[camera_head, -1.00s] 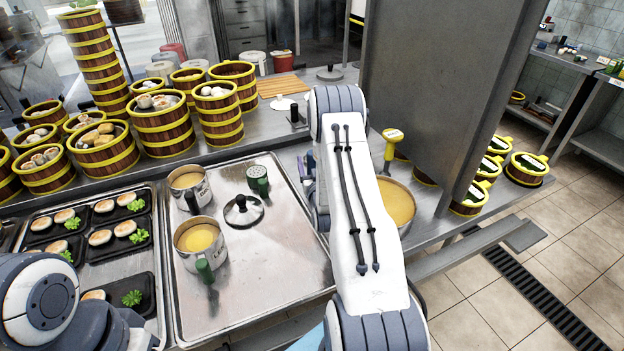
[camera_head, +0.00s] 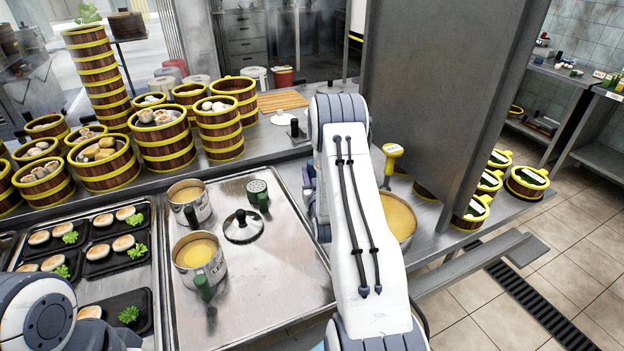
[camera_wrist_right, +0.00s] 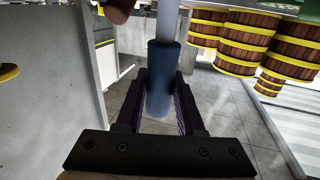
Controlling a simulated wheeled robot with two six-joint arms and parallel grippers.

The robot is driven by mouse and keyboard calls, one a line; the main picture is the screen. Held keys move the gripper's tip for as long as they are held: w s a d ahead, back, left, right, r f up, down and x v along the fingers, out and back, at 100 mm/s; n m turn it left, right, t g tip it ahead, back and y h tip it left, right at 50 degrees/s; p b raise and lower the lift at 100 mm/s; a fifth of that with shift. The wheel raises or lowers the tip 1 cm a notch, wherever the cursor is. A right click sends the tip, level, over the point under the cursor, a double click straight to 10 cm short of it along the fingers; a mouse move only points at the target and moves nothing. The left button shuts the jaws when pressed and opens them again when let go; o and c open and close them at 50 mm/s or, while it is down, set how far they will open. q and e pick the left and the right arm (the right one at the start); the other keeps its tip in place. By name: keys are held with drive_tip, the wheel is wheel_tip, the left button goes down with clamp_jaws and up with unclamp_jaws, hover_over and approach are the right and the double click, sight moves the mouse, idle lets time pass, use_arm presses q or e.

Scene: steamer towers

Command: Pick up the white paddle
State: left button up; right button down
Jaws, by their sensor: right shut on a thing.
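In the right wrist view my right gripper (camera_wrist_right: 160,98) is shut around a dark blue-grey handle. A pale, straight shaft runs up from that handle out of the frame; I take this tool to be the white paddle (camera_wrist_right: 168,20). Its far end is out of view. In the head view my right arm reaches forward over the steel counter and hides most of its gripper and the tool. My left arm shows only at the bottom left corner, with its gripper out of view.
Yellow-banded bamboo steamers (camera_head: 160,136) stand on the back counter. A steel tray (camera_head: 275,285) holds two pots (camera_head: 200,258), a shaker (camera_head: 257,192) and a glass lid (camera_head: 243,227). Bun trays (camera_head: 112,250) lie left. A grey partition (camera_head: 440,100) rises right of my arm, near a soup pot (camera_head: 398,215).

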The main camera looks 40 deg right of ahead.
drive_tip(key=r, duration=0.2)
drive_tip(key=s+d+r, duration=0.1)
drive_tip(key=shift+s+b, duration=0.1)
drive_tip(key=shift+b, duration=0.25)
drive_tip(key=s+d+r+b, duration=0.1)
drive_tip(key=s+d+r, duration=0.3)
drive_tip(key=s, duration=0.5)
wheel_tip(320, 180, up, 2)
drive_tip(key=shift+d+r, duration=0.1)
drive_tip(key=shift+d, duration=0.25)
drive_tip(key=c, duration=1.3)
unclamp_jaws()
clamp_jaws()
